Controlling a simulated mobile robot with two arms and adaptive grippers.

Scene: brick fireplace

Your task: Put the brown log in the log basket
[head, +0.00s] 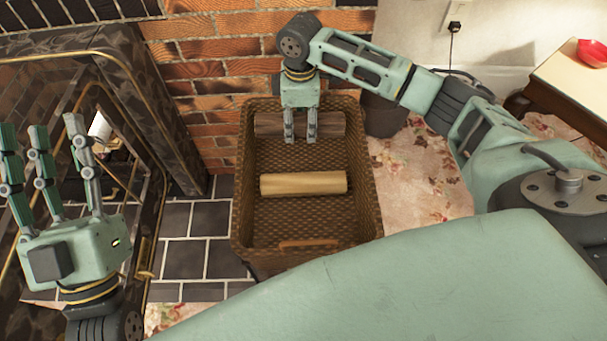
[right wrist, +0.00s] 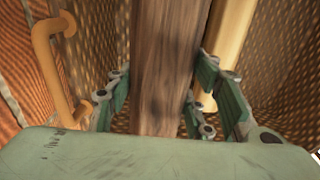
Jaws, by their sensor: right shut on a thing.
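The brown log (head: 331,125) lies crosswise at the back of the wicker log basket (head: 241,185), within its walls. My right gripper (head: 300,138) reaches down from above and is shut on the middle of the brown log. In the right wrist view the brown log (right wrist: 168,70) runs between the fingers of my right gripper (right wrist: 160,105). Whether the log touches the basket floor cannot be told. My left gripper (head: 42,135) is open and empty, fingers spread upward, at the far left.
A pale log (head: 303,183) lies in the middle of the basket, apart from the brown one. A brick wall (head: 200,75) stands behind the basket, and a dark fireplace (head: 160,130) is to the left. A red object (head: 592,52) sits on a table at right.

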